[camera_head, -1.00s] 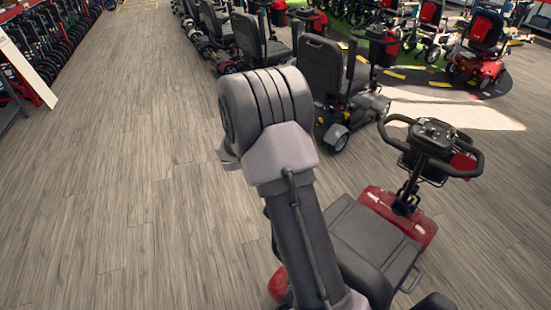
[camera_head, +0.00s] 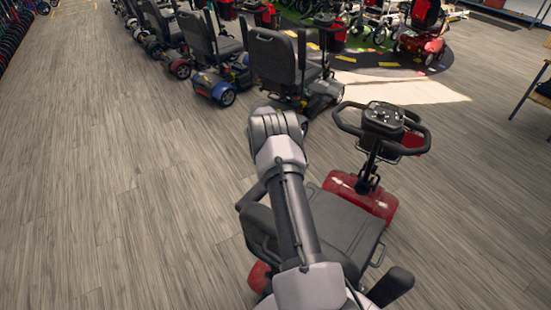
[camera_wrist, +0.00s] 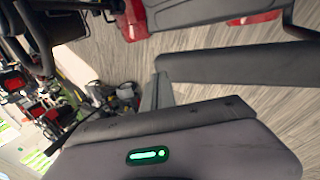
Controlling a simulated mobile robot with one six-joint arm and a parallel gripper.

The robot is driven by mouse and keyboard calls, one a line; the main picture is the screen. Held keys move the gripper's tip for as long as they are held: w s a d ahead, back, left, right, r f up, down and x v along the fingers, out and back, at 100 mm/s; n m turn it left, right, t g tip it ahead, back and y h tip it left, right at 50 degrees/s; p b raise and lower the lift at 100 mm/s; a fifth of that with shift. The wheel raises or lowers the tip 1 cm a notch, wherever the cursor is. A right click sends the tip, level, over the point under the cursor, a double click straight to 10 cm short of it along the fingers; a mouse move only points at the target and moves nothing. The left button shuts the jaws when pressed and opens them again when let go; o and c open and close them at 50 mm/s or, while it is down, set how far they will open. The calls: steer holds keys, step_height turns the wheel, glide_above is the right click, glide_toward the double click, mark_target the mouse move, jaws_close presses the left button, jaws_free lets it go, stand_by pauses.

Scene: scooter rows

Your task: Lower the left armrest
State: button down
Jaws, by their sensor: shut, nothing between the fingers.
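A red scooter with a black seat (camera_head: 345,225) stands under my arm in the head view. A dark armrest (camera_head: 250,195) shows to the left of my arm, partly hidden by it. The other armrest (camera_head: 392,286) is at the lower right. In the wrist view a long dark padded bar, which looks like an armrest (camera_wrist: 235,65), runs across the right side. My gripper (camera_wrist: 162,82) is shut and empty, its fingers close to the bar's left end. I cannot tell if they touch. In the head view my arm hides the fingers.
The scooter's handlebar (camera_head: 384,118) rises ahead of its seat. A row of other scooters (camera_head: 280,65) stands beyond my arm. The wooden floor (camera_head: 110,190) on the left is clear. A table (camera_head: 535,95) stands at the right edge.

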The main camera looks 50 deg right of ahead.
steer(key=b+x, duration=0.2)
steer(key=x, duration=0.1)
steer(key=shift+a+f, duration=0.2)
steer(key=shift+f, duration=0.1)
steer(key=shift+s+a, duration=0.1)
steer(key=shift+s+f, duration=0.1)
steer(key=shift+f, duration=0.1)
steer(key=shift+a+r, duration=0.1)
steer(key=shift+r, duration=0.35)
steer(key=w+p+v, duration=0.1)
steer(key=p+v, duration=0.3)
steer(key=v, duration=1.3)
steer(key=shift+s, duration=0.4)
